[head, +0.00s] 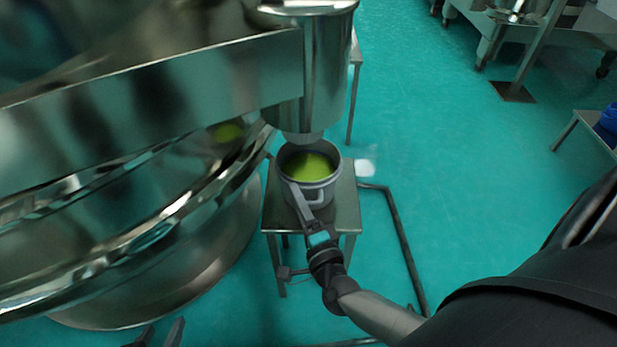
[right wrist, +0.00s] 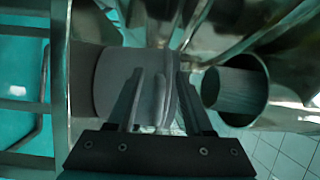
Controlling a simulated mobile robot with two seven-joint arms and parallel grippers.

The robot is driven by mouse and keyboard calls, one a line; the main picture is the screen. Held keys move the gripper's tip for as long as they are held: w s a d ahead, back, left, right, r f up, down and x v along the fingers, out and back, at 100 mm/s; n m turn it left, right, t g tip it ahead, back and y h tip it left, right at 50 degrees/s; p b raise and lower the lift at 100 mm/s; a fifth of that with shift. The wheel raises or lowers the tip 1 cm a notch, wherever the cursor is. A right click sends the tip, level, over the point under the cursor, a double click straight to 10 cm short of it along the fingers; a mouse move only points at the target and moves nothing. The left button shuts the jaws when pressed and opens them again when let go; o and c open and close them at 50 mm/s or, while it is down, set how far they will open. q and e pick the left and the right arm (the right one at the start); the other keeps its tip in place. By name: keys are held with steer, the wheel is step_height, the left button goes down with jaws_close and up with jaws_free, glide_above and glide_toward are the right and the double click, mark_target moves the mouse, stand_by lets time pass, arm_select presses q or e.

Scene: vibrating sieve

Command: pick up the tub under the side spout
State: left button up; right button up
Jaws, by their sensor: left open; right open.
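The tub (head: 328,182) is a grey round pot with yellow-green contents, upright on a small metal stand (head: 349,215) beneath the side spout (head: 303,134). Its handle (head: 318,197) faces my right gripper (head: 302,198), which reaches in from the front. In the right wrist view, the tub wall (right wrist: 108,80) is ahead and its handle (right wrist: 160,98) stands between the open fingers of the right gripper (right wrist: 160,100), with gaps showing on both sides. The spout (right wrist: 235,90) opens at the right there. My left gripper (head: 160,336) is open and empty at the lower left, far from the tub.
The large shiny sieve machine (head: 150,90) fills the left side and overhangs close to the tub. A bent dark pipe frame (head: 398,235) stands right of the stand. A metal side table (head: 590,130) with a blue item is far right. Green floor lies clear between.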

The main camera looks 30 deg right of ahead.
steer(key=shift+w, duration=0.1)
jaws_close()
stand_by(0.4)
stand_by(0.9)
steer(key=shift+w+r, duration=0.1)
steer(key=shift+r, duration=0.1)
